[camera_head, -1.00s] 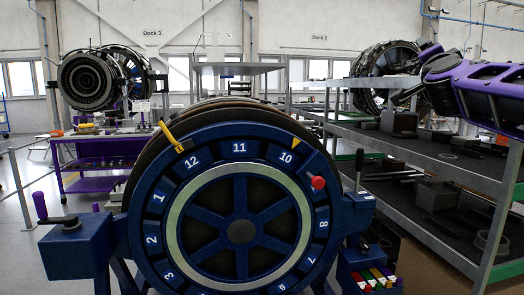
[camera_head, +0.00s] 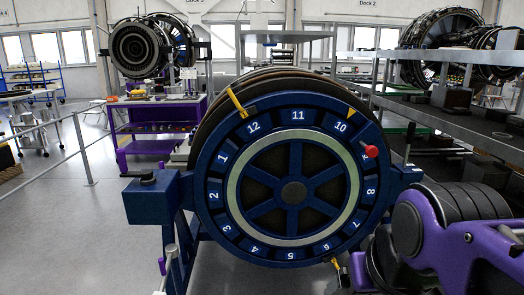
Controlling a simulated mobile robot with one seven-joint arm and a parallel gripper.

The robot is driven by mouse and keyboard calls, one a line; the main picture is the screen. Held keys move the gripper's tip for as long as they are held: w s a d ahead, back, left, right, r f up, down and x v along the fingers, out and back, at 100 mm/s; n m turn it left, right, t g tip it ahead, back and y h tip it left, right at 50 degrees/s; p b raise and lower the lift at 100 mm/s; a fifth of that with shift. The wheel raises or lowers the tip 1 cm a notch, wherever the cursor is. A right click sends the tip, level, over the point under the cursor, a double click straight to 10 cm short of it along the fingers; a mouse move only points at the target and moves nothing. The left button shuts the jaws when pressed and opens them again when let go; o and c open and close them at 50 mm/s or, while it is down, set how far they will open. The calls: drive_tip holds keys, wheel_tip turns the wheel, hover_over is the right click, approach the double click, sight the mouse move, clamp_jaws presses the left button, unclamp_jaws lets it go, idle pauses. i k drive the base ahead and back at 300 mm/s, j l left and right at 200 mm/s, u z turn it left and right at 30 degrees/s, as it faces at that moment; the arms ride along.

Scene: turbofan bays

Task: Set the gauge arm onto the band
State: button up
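A large blue dial wheel (camera_head: 294,191) with numbered windows and a pale metal ring (camera_head: 233,187) faces me upright. A slim yellow arm (camera_head: 236,102), which looks like the gauge arm, stands tilted at the wheel's upper left rim near 12, on a small dark block. Its tip lies over or beside the dark band (camera_head: 207,119) around the drum behind the wheel; I cannot tell whether they touch. My purple and black arm fills the lower right. My gripper cannot be made out.
A red knob (camera_head: 371,151) sticks out near 9, and a yellow pointer (camera_head: 351,112) marks 10. A blue side box (camera_head: 152,200) stands left of the wheel. Grey shelving (camera_head: 455,128) with dark parts stands at right. The floor at left is open up to a railing (camera_head: 82,150).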

sight(172, 251)
drive_tip(key=j+u, duration=0.3)
drive_tip(key=j, duration=0.4)
drive_tip(key=i+j+u, duration=0.1)
drive_tip(key=j+u, duration=0.15)
drive_tip(key=j, duration=0.45)
drive_tip(key=i+l+u, duration=0.1)
drive_tip(key=i+l, duration=0.15)
drive_tip(key=i, duration=0.25)
drive_tip(key=l+z, duration=0.1)
drive_tip(key=l, duration=0.4)
drive_tip(key=i+u, duration=0.15)
drive_tip(key=j, duration=0.4)
drive_tip(key=k, duration=0.05)
